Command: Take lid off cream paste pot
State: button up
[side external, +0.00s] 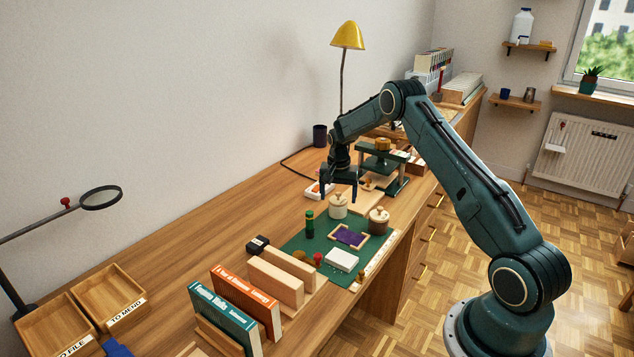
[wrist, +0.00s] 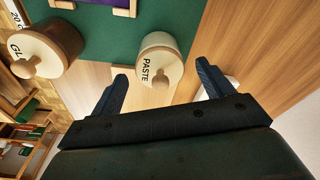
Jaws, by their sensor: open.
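The cream paste pot (side external: 338,210) stands at the back edge of the green mat, with its round knobbed lid on. My gripper (side external: 340,192) is above and close to the pot, pointing down. In the wrist view my gripper (wrist: 163,80) is open and empty, with one dark finger on each side of the pot's lid in the picture. I cannot tell the exact height of the fingertips over the lid.
A brown glue pot (side external: 379,222) with a similar lid stands to the right of the paste pot. The green mat (side external: 299,243) holds a green bottle (side external: 310,224) and a purple framed piece (side external: 349,236). A green press (side external: 388,168) stands behind.

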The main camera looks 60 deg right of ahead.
aim_at(338, 193)
jog(key=shift+c, duration=0.2)
jog(key=c, duration=1)
jog(key=shift+r, duration=0.1)
notch_tip(338, 193, up, 20)
jog(key=shift+f, duration=0.1)
dwell(0.4)
dwell(0.4)
